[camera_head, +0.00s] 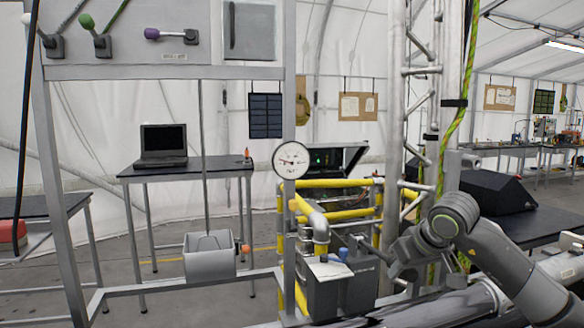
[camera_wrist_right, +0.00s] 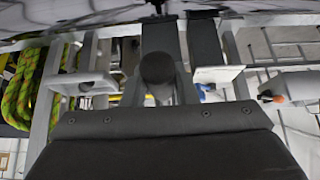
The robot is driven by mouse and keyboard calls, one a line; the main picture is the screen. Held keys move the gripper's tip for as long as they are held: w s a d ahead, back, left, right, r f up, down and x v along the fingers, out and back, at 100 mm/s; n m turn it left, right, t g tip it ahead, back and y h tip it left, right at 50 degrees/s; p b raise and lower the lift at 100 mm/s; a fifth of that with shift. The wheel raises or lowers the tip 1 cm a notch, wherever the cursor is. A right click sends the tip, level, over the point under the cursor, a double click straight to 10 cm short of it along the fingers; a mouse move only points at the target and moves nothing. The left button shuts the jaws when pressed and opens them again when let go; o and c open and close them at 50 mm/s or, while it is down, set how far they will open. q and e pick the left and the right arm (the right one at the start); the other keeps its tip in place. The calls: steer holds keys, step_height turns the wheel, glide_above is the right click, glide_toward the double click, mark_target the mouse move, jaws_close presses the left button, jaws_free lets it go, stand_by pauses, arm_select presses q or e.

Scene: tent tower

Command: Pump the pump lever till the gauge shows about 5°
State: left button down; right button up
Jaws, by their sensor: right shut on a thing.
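The round white gauge (camera_head: 291,160) is on the frame post, left of centre in the head view. Its needle points to the left; the numbers are too small to read. The grey pump box (camera_head: 340,293) stands below it, to the right. My right gripper (camera_head: 388,262) is at the right side of this box, shut on the pump lever, which is mostly hidden by the gripper in the head view. In the right wrist view, the lever's dark rounded end (camera_wrist_right: 157,68) shows between the fingers of my right gripper (camera_wrist_right: 155,80). My left gripper is out of view.
Yellow pipes (camera_head: 345,184) and a lattice tower (camera_head: 395,110) stand close behind the pump. A panel with levers (camera_head: 160,35) is at upper left. A table with a laptop (camera_head: 164,143) is farther back.

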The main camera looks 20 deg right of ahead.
steer(key=shift+f, duration=0.2)
steer(key=shift+f+b, duration=1.6)
steer(key=shift+f, duration=0.5)
steer(key=shift+w+r+p, duration=0.2)
steer(key=shift+r+p, duration=2.2)
steer(key=shift+r, duration=0.65)
steer(key=shift+w+r, duration=0.1)
steer(key=shift+r, duration=0.15)
steer(key=r+p, duration=0.2)
steer(key=p, duration=0.1)
steer(key=shift+w+r, duration=0.25)
steer(key=shift+w, duration=0.1)
steer(key=shift+w+d+r+p, duration=0.1)
steer(key=shift+w+r+p, duration=0.15)
steer(key=shift+r+p, duration=0.3)
steer(key=shift+w+d+r+p, duration=0.1)
steer(key=shift+w+r+p, duration=0.15)
steer(key=shift+r+p, duration=0.3)
steer(key=shift+f, duration=0.2)
